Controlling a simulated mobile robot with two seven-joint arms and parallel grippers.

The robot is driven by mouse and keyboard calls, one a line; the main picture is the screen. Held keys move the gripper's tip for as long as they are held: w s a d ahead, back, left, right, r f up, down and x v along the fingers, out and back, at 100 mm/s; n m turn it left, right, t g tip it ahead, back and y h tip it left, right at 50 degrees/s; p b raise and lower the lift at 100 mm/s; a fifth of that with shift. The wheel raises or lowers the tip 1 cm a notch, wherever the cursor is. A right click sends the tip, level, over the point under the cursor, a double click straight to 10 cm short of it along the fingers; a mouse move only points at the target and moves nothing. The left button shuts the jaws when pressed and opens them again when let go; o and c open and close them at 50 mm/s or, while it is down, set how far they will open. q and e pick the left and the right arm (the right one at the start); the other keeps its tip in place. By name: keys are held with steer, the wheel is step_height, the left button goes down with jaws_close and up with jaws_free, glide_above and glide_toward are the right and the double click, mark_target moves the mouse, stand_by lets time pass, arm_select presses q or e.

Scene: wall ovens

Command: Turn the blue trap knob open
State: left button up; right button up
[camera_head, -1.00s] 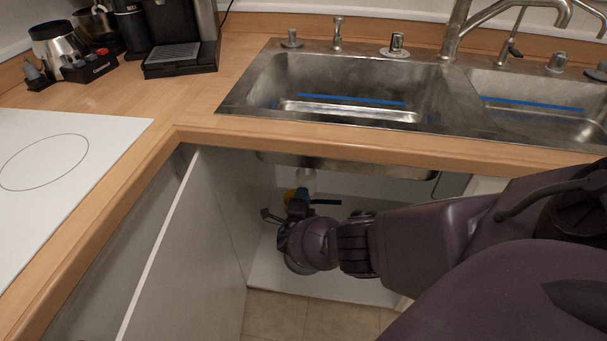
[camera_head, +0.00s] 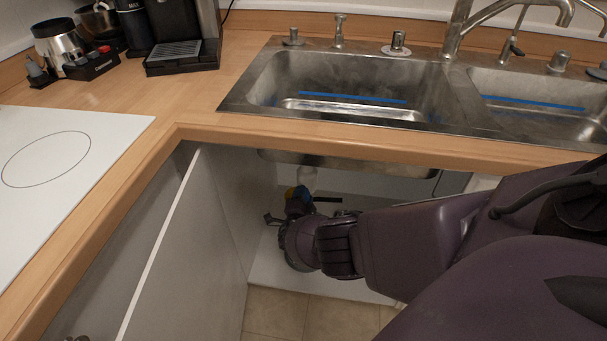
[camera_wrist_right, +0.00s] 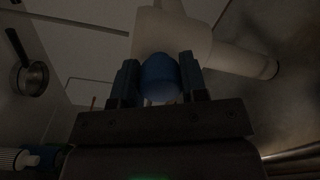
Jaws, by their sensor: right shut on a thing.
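The blue trap knob (camera_wrist_right: 160,78) sits on a pale pipe fitting (camera_wrist_right: 172,38) in the right wrist view. My right gripper (camera_wrist_right: 160,88) has a finger on either side of the knob and is shut on it. In the head view my right gripper (camera_head: 300,196) is inside the open cabinet under the sink, just below the white drain pipe (camera_head: 307,178). The knob is mostly hidden there by the gripper. My left gripper is not in view.
A white cabinet door (camera_head: 185,255) stands open left of my right arm. The countertop edge (camera_head: 330,136) and sink basin (camera_head: 345,85) are above the arm. In the wrist view a small pan (camera_wrist_right: 30,75) shows at left. The tiled floor (camera_head: 310,317) is clear.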

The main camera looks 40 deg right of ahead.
stand_by(0.7)
steer(key=o, duration=0.9)
steer(key=shift+s+a, duration=0.15)
steer(key=shift+a, duration=0.15)
arm_select(q)
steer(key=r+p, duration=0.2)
steer(key=p, duration=0.1)
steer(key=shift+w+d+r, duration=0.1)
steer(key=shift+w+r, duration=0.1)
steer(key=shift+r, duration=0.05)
arm_select(e)
steer(key=v, duration=1)
steer(key=shift+s, duration=0.2)
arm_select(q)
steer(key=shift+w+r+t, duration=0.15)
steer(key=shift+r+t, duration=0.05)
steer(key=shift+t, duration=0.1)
arm_select(e)
steer(key=shift+f, duration=0.1)
